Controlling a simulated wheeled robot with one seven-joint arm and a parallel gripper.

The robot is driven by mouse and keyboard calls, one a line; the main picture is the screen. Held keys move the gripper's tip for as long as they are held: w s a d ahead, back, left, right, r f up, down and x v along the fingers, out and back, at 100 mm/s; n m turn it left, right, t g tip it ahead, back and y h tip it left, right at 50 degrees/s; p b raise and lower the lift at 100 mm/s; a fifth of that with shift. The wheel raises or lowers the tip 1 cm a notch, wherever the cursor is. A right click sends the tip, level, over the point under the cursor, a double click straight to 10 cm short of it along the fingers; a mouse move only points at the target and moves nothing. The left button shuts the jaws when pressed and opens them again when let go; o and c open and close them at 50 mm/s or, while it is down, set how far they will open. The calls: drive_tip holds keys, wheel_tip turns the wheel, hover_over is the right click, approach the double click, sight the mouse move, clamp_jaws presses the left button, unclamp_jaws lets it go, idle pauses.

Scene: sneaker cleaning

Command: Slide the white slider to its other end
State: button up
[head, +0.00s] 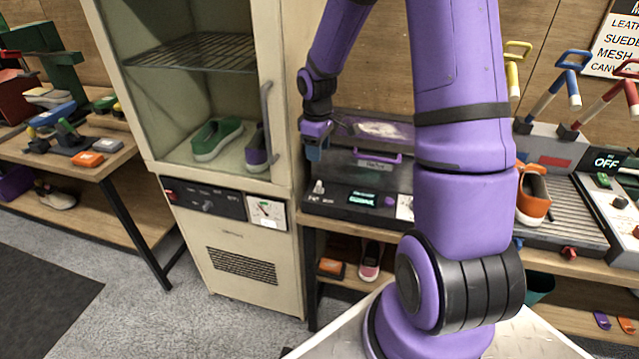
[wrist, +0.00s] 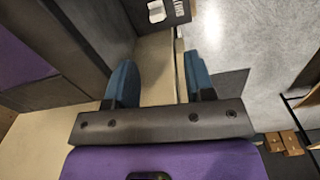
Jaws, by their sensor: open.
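The white slider (head: 318,187) is a small pale knob at the left end of the dark front panel of the grey machine (head: 350,200), beside a lit display. What looks like the same knob shows at the top of the wrist view (wrist: 156,11), beyond my fingertips. My gripper (head: 314,152) points down at the machine's left side, above the slider and apart from it. In the wrist view my gripper's (wrist: 159,75) two blue fingers are wide apart with nothing between them. The slider's track is too small to make out.
A cream cabinet (head: 240,240) with a glass-fronted chamber, a handle (head: 267,125) and a gauge stands close left of the machine. A purple handle (head: 378,158) is on the machine's front. An orange shoe (head: 533,195) stands to the right. My arm hides part of the bench.

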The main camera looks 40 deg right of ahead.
sight(319, 183)
drive_tip(key=shift+n, duration=0.7)
drive_tip(key=f, duration=1.2)
drive_tip(key=shift+w+d+f, duration=0.25)
drive_tip(key=shift+d+f, duration=0.05)
drive_tip(key=shift+f, duration=0.1)
drive_tip(key=shift+c, duration=0.5)
